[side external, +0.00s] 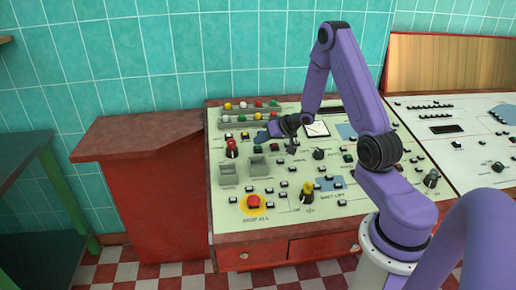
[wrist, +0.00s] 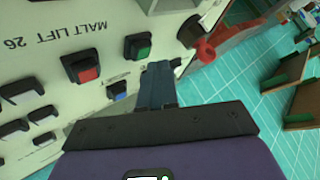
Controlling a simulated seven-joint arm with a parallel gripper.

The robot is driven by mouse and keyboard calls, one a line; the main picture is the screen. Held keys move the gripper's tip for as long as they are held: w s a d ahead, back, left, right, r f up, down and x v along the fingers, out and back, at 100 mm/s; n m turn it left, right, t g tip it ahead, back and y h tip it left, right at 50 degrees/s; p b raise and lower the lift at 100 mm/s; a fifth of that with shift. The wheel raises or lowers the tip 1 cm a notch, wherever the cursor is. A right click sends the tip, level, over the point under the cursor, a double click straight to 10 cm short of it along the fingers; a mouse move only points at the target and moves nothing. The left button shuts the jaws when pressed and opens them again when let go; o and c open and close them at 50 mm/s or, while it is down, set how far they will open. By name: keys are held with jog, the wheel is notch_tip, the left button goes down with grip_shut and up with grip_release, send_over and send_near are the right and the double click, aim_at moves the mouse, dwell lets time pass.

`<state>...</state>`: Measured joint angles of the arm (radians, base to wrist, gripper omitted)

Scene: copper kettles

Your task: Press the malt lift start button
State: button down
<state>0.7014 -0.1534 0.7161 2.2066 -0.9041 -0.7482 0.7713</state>
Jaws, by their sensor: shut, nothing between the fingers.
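The sloped cream panel (side external: 281,222) carries the controls. In the wrist view, a label (wrist: 45,40) reading "MALT LIFT 26" lies beside a red button (wrist: 87,68), a green button (wrist: 138,46) and a blue button (wrist: 118,90), all in black housings. My gripper (wrist: 158,70) is shut and empty. Its fingertips appear just beside the green button, with the blue one to their left; whether they touch anything I cannot tell. In the side external view, my gripper (side external: 264,135) is low over the panel's upper left part, and the small buttons under it are partly hidden.
A red stop button (side external: 253,202) on yellow sits at the lower left. Lamps (side external: 251,105) line the back. A red cabinet (side external: 150,200) stands left.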

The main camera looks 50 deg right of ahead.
jog(key=shift+w+d+f, duration=0.1)
jog(key=shift+f, duration=0.6)
dwell(0.6)
jog(key=shift+r, duration=0.75)
jog(key=shift+r, duration=0.1)
jog(key=r, duration=0.3)
jog(key=s+a+r, duration=0.1)
jog(key=shift+r, duration=0.4)
dwell(0.6)
